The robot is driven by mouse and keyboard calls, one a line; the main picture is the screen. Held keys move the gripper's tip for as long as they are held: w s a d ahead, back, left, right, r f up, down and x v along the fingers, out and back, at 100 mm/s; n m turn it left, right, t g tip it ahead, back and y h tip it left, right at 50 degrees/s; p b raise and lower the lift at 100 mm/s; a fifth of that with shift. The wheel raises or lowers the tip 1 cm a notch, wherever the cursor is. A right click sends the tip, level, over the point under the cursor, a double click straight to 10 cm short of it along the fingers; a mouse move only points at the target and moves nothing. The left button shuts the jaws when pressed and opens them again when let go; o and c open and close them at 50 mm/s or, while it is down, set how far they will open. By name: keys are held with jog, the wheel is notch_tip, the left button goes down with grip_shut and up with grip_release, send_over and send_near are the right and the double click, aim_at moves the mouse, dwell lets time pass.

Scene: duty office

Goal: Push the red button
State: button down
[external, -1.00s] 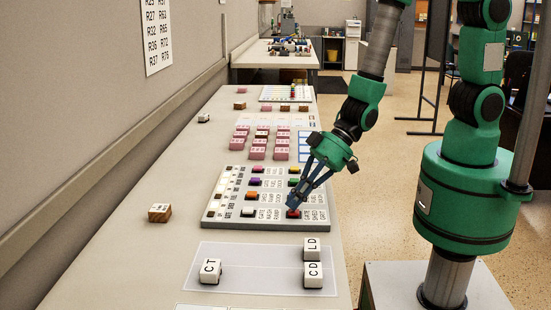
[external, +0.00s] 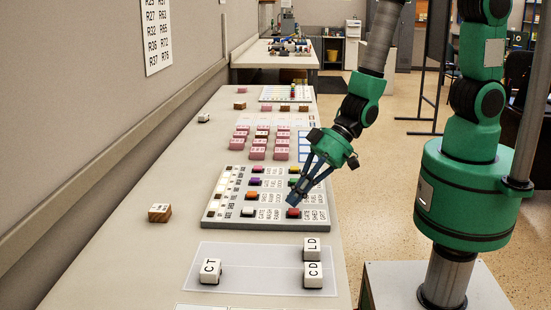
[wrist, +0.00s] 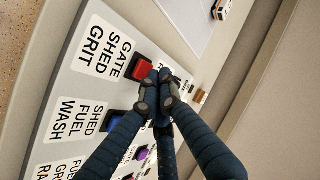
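The red button (external: 293,213) sits at the near right corner of the grey button panel (external: 262,226). In the wrist view the red button (wrist: 143,68) is on a dark base beside a label reading GATE SHED GRIT. My gripper (external: 291,202) points down at the panel, its tips just above and beside the red button. In the wrist view my gripper (wrist: 158,82) has its fingertips together with nothing between them. The tips overlap the button's edge there, and a small gap seems to separate them from it.
A blue button (wrist: 115,121) is the neighbour of the red one. Other coloured buttons, such as the orange one (external: 252,195), fill the panel. Lettered white cubes (external: 313,274) stand on a pale mat in front. A wooden block (external: 160,213) lies to the left.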

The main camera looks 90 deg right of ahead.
aim_at(295, 209)
jog(key=shift+r+p, duration=2.75)
jog(key=shift+r, duration=0.2)
jog(key=s+d+r+h, duration=0.1)
jog(key=d+r+h, duration=0.1)
jog(key=d+r, duration=0.75)
jog(key=s+d+r+h, duration=0.1)
jog(key=d+r+h, duration=0.2)
jog(key=d+r, duration=0.65)
jog(key=s+d+r+n+g, duration=0.1)
jog(key=s+d+r, duration=0.1)
jog(key=s+r, duration=0.6)
jog(key=s+d+r, duration=0.1)
jog(key=s+r, duration=0.7)
jog(key=s, duration=0.6)
jog(key=shift+s+d+r+n+g, duration=0.15)
jog(key=shift+s+d+n+g, duration=0.1)
jog(key=shift+d+n+g, duration=0.15)
